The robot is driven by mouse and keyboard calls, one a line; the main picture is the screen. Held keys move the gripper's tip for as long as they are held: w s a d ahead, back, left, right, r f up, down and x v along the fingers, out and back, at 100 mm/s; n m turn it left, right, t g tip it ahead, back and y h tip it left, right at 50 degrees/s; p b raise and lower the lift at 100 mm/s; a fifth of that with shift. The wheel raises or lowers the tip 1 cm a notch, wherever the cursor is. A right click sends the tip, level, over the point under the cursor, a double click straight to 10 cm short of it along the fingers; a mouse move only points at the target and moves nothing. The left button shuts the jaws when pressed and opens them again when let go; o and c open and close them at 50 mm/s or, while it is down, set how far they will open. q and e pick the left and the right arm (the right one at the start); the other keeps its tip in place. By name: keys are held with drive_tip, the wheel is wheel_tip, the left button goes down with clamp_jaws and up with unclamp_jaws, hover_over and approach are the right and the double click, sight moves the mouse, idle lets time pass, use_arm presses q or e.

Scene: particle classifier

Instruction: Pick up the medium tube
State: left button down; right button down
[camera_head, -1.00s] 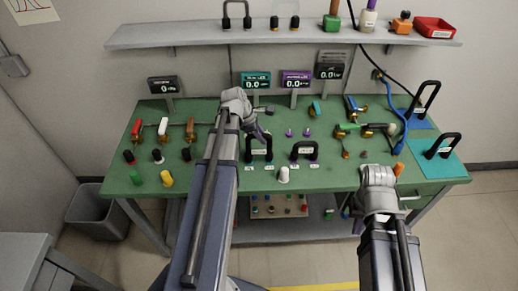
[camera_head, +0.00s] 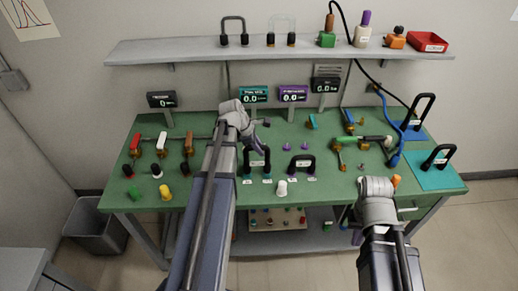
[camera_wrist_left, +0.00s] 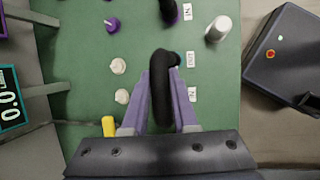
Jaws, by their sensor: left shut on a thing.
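A black U-shaped tube (camera_head: 257,163) stands at the middle front of the green table. In the left wrist view this tube (camera_wrist_left: 162,95) runs between the purple-grey fingers of my left gripper (camera_wrist_left: 164,75), which is shut on it. In the head view my left gripper (camera_head: 254,143) is at the tube's top, partly hidden by my arm. A second black U-shaped tube (camera_head: 299,165) stands just to the right. No visible label tells me which is the medium one. My right arm is in front of the table at the right; its gripper does not show.
Larger black U-shaped tubes stand on a blue mat (camera_head: 416,136) and a teal mat (camera_head: 430,178) at the right. A white cylinder (camera_head: 282,188) stands in front of the two middle tubes. Several valves are at left and right. A shelf (camera_head: 290,47) spans the back.

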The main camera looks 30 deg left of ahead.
use_arm(q)
wheel_tip(320, 180, up, 9)
drive_tip(key=p, duration=0.8)
drive_tip(key=shift+f, duration=0.15)
drive_tip(key=shift+r+p, duration=2.25)
drive_tip(key=shift+r, duration=0.05)
wheel_tip(320, 180, up, 3)
drive_tip(key=p, duration=0.3)
